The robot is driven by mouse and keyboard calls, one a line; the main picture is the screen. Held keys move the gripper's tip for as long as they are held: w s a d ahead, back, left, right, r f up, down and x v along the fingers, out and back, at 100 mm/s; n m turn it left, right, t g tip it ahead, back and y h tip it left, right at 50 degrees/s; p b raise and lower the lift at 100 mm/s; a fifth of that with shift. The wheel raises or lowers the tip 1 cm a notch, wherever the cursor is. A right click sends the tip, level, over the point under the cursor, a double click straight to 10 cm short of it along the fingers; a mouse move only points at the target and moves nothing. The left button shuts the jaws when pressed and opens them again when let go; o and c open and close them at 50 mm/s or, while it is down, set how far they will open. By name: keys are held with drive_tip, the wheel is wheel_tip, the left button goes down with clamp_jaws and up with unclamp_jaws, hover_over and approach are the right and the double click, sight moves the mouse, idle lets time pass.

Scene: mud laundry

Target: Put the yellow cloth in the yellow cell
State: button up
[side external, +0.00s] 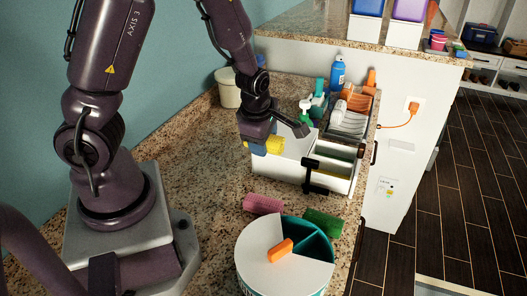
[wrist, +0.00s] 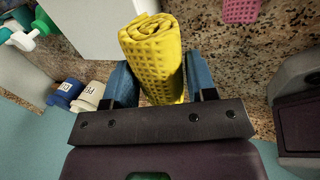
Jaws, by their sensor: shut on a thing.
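The yellow cloth (side external: 276,145) is a rolled, waffle-textured bundle. My gripper (side external: 261,146) is shut on it, above the counter at the left end of the white divided box (side external: 279,172). In the wrist view the cloth (wrist: 156,60) sits between the two blue fingers of my gripper (wrist: 161,82), its rolled end pointing away from the palm. The white box has several long cells, with green and yellowish tones inside.
A pink cloth (side external: 263,204) and a green cloth (side external: 323,223) lie on the counter before the box. Bottles (side external: 337,72) and a rack with dishes (side external: 349,117) stand behind the box.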

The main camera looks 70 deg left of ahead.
wheel_tip(320, 180, up, 6)
drive_tip(key=shift+r, duration=0.1)
drive_tip(key=shift+w+r, duration=0.1)
drive_tip(key=shift+r, duration=0.05)
drive_tip(key=w+d+m+g+h, duration=0.2)
drive_tip(key=w+m, duration=0.6)
drive_tip(key=m, duration=1)
drive_tip(key=w+d+m+g+h, duration=0.1)
drive_tip(key=w+m+g+h, duration=0.2)
drive_tip(key=w+m, duration=1)
drive_tip(key=shift+s+d+f+m, duration=0.1)
drive_tip(key=shift+s+f+m, duration=0.65)
drive_tip(key=shift+f, duration=1.6)
drive_tip(key=shift+s+f+m, duration=0.6)
drive_tip(key=shift+f+m, duration=0.2)
drive_tip(key=shift+f, duration=1.6)
drive_tip(key=shift+s+d+f+m, duration=0.1)
drive_tip(key=shift+s+f+m, duration=0.65)
drive_tip(key=shift+f, duration=1.6)
